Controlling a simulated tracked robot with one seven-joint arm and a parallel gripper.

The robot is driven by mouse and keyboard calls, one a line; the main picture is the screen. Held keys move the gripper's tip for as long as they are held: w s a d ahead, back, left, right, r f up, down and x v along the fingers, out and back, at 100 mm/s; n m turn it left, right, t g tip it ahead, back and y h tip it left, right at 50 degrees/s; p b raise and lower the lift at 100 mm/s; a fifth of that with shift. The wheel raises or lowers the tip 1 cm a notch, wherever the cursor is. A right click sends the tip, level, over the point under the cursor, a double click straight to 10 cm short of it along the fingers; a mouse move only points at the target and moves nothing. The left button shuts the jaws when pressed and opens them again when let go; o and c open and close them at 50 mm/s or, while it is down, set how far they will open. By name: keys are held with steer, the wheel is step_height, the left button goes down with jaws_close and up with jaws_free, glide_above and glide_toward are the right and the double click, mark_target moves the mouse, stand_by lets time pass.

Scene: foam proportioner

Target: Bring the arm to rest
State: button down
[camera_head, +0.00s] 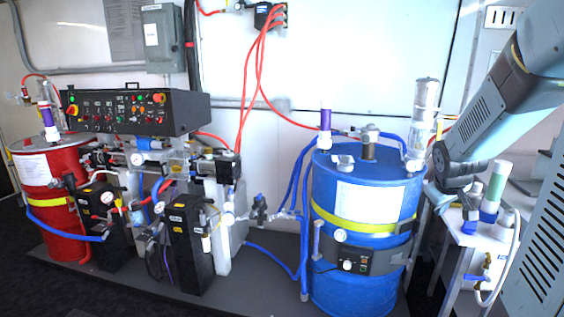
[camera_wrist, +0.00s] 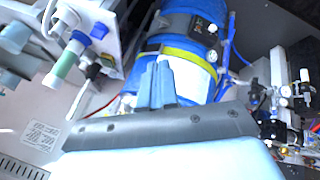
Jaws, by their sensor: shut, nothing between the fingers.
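My gripper (camera_wrist: 157,84) shows in the wrist view with its two grey-blue fingers together and nothing between them. In that view it lies in front of the blue drum (camera_wrist: 190,25), apparently apart from it, though the gap is hard to judge. In the head view my arm (camera_head: 500,100) comes down from the upper right, with its lower end beside the right side of the blue drum (camera_head: 365,205). The fingers cannot be made out clearly there.
A small white stand (camera_head: 468,238) with a green-and-white cylinder (camera_head: 495,185) is close to my arm at the right. A black control panel (camera_head: 135,110), pumps and a red drum (camera_head: 48,185) stand left. Red and blue hoses cross the middle.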

steer(key=s+a+r+m+y, duration=0.1)
steer(key=s+a+r, duration=0.4)
steer(key=s+a, duration=0.4)
steer(key=s+a+r+m+y, duration=0.1)
steer(key=s+a+r+y, duration=0.1)
steer(key=s+a+r, duration=0.3)
steer(key=s+a, duration=0.3)
steer(key=s, duration=0.3)
steer(key=shift+s+a+m, duration=0.25)
steer(key=shift+a+m, duration=0.15)
